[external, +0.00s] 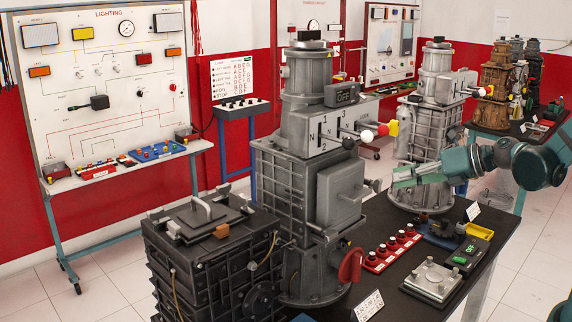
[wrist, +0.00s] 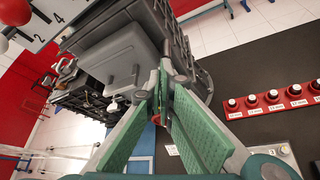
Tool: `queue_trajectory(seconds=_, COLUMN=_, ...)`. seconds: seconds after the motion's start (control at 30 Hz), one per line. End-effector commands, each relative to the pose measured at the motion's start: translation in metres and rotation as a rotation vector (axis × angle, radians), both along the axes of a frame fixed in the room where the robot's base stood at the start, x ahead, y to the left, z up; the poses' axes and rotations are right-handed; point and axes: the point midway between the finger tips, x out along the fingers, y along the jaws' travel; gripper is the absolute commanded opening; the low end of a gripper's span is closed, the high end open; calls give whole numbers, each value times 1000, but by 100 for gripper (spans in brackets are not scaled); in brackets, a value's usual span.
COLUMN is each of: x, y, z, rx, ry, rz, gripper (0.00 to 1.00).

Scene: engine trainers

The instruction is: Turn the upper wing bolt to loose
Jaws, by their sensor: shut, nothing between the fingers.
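The upper wing bolt (external: 373,184) is a small grey piece at the upper right of a grey box cover (external: 338,196) on the tall grey engine trainer. My gripper (external: 397,178) is to its right at about the same height, seemingly apart from it. In the wrist view my gripper's green-padded fingers (wrist: 164,72) converge at their tips, shut and empty. The box cover (wrist: 112,52) lies just left of the tips there. The bolt cannot be clearly picked out near the fingertips, and its turned position cannot be told.
Shift levers with white and red balls (external: 374,131) stick out above the cover. A red handle (external: 350,265) is below. A red button strip (external: 393,248) and a metal plate (external: 434,281) lie on the black table. A dark engine unit (external: 213,262) stands at front left.

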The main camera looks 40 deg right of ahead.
Motion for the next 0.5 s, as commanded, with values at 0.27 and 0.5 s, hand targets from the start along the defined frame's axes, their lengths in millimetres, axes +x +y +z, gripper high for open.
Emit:
queue_trajectory(seconds=0.27, x=-18, y=0, z=0, rx=1, ry=0, rz=0, gripper=0)
queue_trajectory(seconds=0.5, x=-19, y=0, z=0, rx=1, ry=0, rz=0, gripper=0)
